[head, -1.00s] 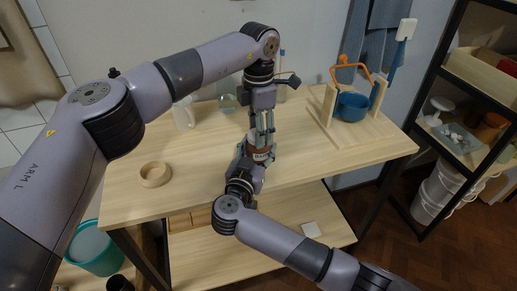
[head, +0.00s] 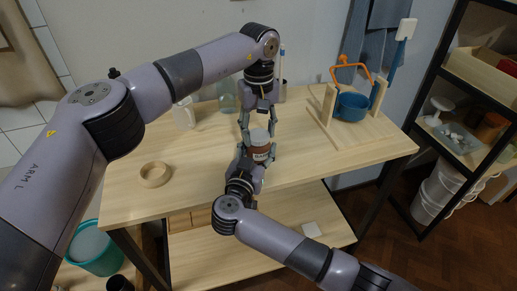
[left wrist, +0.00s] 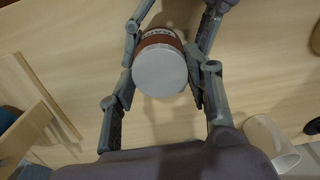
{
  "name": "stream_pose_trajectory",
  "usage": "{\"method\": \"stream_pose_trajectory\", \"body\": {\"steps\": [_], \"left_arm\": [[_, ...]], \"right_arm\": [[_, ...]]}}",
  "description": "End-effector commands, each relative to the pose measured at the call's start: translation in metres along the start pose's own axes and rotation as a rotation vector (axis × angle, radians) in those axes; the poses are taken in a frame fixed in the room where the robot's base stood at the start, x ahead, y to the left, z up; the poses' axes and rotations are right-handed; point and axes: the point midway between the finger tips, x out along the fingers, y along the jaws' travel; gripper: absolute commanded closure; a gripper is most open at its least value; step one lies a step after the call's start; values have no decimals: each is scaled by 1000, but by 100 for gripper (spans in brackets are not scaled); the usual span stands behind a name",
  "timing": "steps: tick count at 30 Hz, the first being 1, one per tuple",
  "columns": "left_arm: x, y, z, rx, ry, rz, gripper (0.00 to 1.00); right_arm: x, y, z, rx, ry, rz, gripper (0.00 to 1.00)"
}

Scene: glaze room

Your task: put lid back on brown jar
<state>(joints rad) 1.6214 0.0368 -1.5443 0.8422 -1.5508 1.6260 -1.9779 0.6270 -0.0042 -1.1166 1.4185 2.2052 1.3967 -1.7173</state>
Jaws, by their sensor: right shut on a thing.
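The brown jar (head: 261,155) with a pale label stands upright over the middle of the table. A grey lid (head: 259,135) sits on its mouth and looks level; it shows as a round disc in the left wrist view (left wrist: 160,71). My right gripper (head: 257,160) is shut around the jar's body from the front. My left gripper (head: 258,121) points down just above the lid, its fingers spread to either side and empty. Whether the jar's base touches the table is hidden by my right gripper.
A wooden ring (head: 155,174) lies on the table (head: 200,150) at the left. A white mug (head: 184,113) and a glass jar (head: 228,98) stand behind. A wooden stand (head: 360,140) with a blue pot (head: 351,107) is at the right. The table is clear between ring and jar.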

Motion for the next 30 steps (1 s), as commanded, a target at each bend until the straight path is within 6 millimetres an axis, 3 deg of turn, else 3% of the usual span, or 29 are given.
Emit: {"method": "stream_pose_trajectory", "body": {"steps": [10, 20, 26, 30], "left_arm": [[0, 0, 0, -3, 1, 0, 31], [-2, 0, 0, -3, 1, 0, 31], [-28, 0, -1, -4, 4, 2, 31], [-59, 1, -1, -5, 4, 2, 31]], "right_arm": [[0, 0, 0, 0, 0, 0, 100], [0, 0, 0, 0, -1, 0, 100], [0, 0, 0, 0, -1, 0, 100], [0, 0, 0, 0, -1, 0, 100]]}}
